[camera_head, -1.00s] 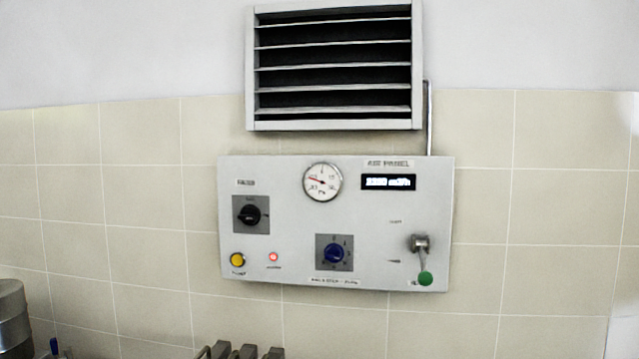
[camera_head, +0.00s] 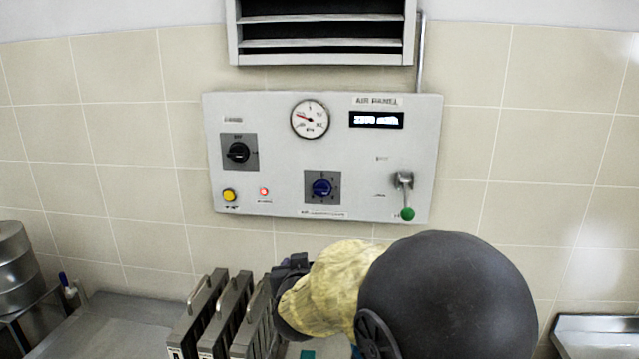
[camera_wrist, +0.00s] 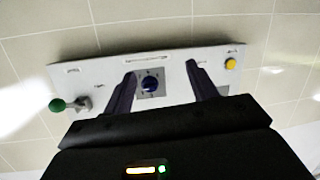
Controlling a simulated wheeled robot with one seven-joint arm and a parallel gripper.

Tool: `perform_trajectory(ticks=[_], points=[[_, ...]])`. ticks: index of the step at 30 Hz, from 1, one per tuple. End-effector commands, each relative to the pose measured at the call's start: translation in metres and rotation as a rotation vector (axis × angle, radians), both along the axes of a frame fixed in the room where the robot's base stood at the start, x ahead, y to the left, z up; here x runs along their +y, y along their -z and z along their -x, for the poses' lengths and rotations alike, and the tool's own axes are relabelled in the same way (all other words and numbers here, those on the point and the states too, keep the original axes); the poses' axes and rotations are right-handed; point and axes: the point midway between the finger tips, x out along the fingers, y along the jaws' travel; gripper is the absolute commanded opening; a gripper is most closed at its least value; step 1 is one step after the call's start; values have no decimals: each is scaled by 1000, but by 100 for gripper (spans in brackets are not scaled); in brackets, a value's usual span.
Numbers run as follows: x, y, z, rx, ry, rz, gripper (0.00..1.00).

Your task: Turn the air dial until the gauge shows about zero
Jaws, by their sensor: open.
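The air panel (camera_head: 270,150) is a pale box on the tiled wall. Its blue dial (camera_head: 322,188) sits on a grey square plate at the lower middle. The round gauge (camera_head: 310,119) is above it, with a red needle pointing left and slightly up. A lit display (camera_head: 376,120) is right of the gauge, its digits blurred. My gripper (camera_wrist: 158,82) is open and empty, its two dark fingers apart. In the wrist view the blue dial (camera_wrist: 150,85) appears between the fingers, with the gripper apart from the panel. In the head view my arm hides most of the gripper, below the panel.
The panel also has a black rotary switch (camera_head: 238,152), a yellow button (camera_head: 229,195), a lit red lamp (camera_head: 264,192) and a green-knobbed lever (camera_head: 407,213). A vent (camera_head: 320,30) is above. Metal racks with handles (camera_head: 228,312) stand below on the left, near my arm.

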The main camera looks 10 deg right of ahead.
Motion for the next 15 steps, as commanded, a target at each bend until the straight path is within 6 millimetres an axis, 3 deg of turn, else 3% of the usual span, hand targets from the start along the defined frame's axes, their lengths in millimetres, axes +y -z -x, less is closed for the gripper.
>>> perform_trajectory(ticks=[1, 6, 15], points=[[4, -27, -6, -63, 36, 27, 58], [3, -73, -10, -200, 168, 106, 58], [0, -81, -8, -229, 208, 127, 58]])
